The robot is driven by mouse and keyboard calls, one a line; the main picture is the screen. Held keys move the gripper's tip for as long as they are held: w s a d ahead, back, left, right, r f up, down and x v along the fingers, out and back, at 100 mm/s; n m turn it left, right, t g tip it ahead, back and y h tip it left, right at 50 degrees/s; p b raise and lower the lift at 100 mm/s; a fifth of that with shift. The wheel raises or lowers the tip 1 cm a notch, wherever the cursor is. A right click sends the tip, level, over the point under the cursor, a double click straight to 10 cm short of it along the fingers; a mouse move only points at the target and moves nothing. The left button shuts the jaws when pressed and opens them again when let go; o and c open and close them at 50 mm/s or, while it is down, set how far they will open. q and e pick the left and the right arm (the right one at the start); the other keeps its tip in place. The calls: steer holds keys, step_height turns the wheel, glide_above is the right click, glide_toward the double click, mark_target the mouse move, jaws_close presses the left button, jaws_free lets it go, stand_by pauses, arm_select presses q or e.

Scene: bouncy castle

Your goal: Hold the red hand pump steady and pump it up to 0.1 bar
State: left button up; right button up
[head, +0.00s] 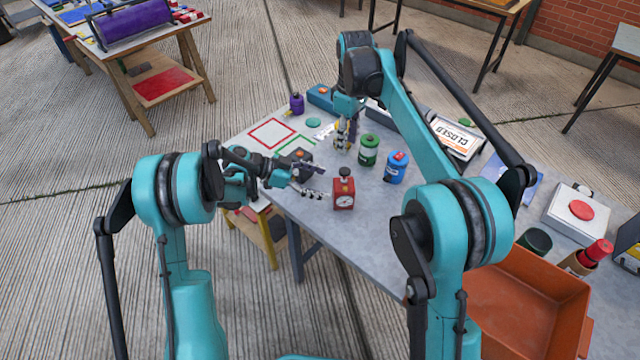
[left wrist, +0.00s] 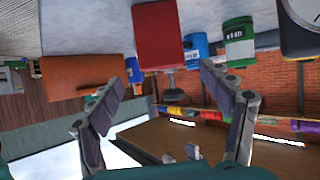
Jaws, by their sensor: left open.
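The red hand pump (head: 344,194) stands upright on the grey table near its front edge, with a round white gauge on its front and a black knob on top. My left gripper (head: 318,183) is open just left of the pump, with its fingers pointing at it. In the left wrist view, which is upside down, the red pump (left wrist: 160,38) and its dark knob show ahead between the open fingertips (left wrist: 170,68), with nothing held. My right gripper (head: 343,135) points down over the table behind the pump; its jaws are too small to read.
A green can (head: 369,150) and a blue can (head: 396,168) stand behind and right of the pump. An orange bin (head: 530,300) is at the right front. Red and green outlined squares mark the table's left part.

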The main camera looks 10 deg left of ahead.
mark_target(344, 190)
arm_select(q)
steer(key=shift+w+f+m+h, duration=0.2)
steer(key=shift+f+m+h, duration=0.15)
steer(key=shift+f, duration=0.3)
steer(key=shift+d+f, duration=0.15)
steer(key=shift+d, duration=0.1)
steer(key=x, duration=0.7)
steer(key=shift+d, duration=0.1)
steer(key=c, duration=1.7)
arm_select(e)
jaws_close()
